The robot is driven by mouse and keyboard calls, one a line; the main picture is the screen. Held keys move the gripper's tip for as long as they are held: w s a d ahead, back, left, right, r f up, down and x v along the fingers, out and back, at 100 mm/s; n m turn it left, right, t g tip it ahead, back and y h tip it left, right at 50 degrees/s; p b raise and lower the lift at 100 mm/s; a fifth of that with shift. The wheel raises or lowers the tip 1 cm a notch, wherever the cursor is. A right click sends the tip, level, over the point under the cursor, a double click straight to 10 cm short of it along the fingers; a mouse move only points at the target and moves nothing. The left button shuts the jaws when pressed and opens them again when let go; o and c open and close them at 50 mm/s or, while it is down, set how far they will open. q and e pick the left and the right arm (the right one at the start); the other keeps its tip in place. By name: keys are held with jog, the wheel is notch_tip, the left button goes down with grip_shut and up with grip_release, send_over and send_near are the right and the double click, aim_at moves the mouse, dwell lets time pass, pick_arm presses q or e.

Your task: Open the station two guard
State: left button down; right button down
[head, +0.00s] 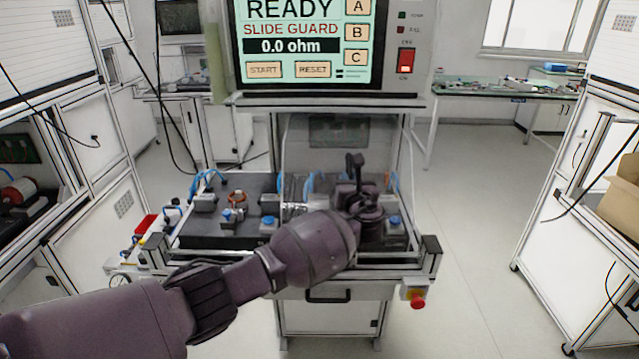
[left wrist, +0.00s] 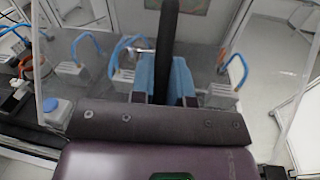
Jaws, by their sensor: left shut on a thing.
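The station guard is a clear panel (head: 303,145) over the right half of the test bench, below the screen. It also shows in the left wrist view as a clear sheet (left wrist: 105,52) with edges at both sides. A black upright handle bar (left wrist: 168,28) stands in front of it. My left gripper (head: 356,178) is at the guard's front. In the left wrist view, its blue-padded fingers (left wrist: 166,78) are shut on the bar. The bar's lower end is hidden by the gripper. A copper-wound stator (head: 237,199) sits in the uncovered left half. My right gripper is not in view.
The screen (head: 305,40) above reads READY, SLIDE GUARD, 0.0 ohm. Clamps with blue hoses (head: 205,182) stand on the dark bench plate (head: 195,232). A red stop button (head: 417,300) is at the front right corner. The left of the plate is not under the clear panel.

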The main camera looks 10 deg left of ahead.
pick_arm(q)
jog(key=shift+w+d, duration=0.25)
jog(key=shift+d, duration=1.2)
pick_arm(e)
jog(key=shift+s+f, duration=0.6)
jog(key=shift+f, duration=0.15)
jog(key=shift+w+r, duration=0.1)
pick_arm(q)
jog(key=c, duration=1.4)
grip_release()
jog(key=shift+d, duration=0.1)
jog(key=shift+w+d, duration=0.1)
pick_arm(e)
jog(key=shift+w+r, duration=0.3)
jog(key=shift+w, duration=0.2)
